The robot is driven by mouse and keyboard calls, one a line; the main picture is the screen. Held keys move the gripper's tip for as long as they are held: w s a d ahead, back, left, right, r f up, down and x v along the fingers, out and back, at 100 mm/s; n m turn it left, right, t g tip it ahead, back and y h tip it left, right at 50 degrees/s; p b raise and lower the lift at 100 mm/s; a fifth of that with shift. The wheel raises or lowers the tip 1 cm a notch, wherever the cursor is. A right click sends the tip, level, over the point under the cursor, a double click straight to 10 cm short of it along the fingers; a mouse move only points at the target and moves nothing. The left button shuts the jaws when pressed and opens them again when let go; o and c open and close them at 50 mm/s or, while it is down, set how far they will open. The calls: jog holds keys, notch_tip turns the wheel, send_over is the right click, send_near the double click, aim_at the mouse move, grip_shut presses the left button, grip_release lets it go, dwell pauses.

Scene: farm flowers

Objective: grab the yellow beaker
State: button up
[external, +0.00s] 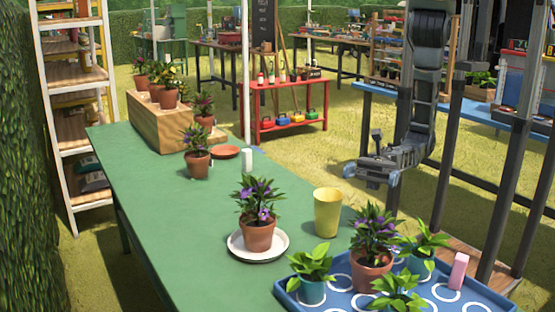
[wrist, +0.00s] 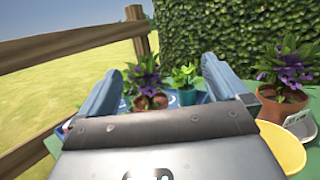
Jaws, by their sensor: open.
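The yellow beaker (external: 328,212) stands upright on the green table, right of the potted purple flower on a white saucer. It also shows in the wrist view (wrist: 284,147) at the lower right, partly cut off by the frame and my gripper body. My gripper (external: 367,160) is open and empty, above and to the right of the beaker, off the table's right side in the external view. In the wrist view its two fingers (wrist: 163,70) are spread apart, with the beaker outside them to the right.
A blue tray (external: 448,307) with several potted plants and a pink block (external: 459,271) is at the table's near right. A purple flower pot (external: 258,234) stands on a saucer (external: 236,249) close to the beaker. The green table (external: 160,227) is clear at left.

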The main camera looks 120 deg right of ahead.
jog(key=s+d+f+n+g+y+p, duration=0.1)
jog(key=s+d+f+g, duration=0.15)
jog(key=d, duration=0.65)
jog(key=s+d+f+n+g+p, duration=0.1)
jog(key=s+d+f+g, duration=0.15)
jog(key=d, duration=0.65)
jog(key=t, duration=0.1)
send_near(326, 202)
jog(key=x, duration=0.2)
jog(key=p+x, duration=0.1)
jog(key=x, duration=0.1)
jog(key=p+x, duration=0.1)
jog(key=x, duration=0.1)
jog(key=shift+w+a+f, duration=0.15)
jog(key=shift+f, duration=0.1)
jog(key=c, duration=1.2)
jog(key=shift+r, duration=0.1)
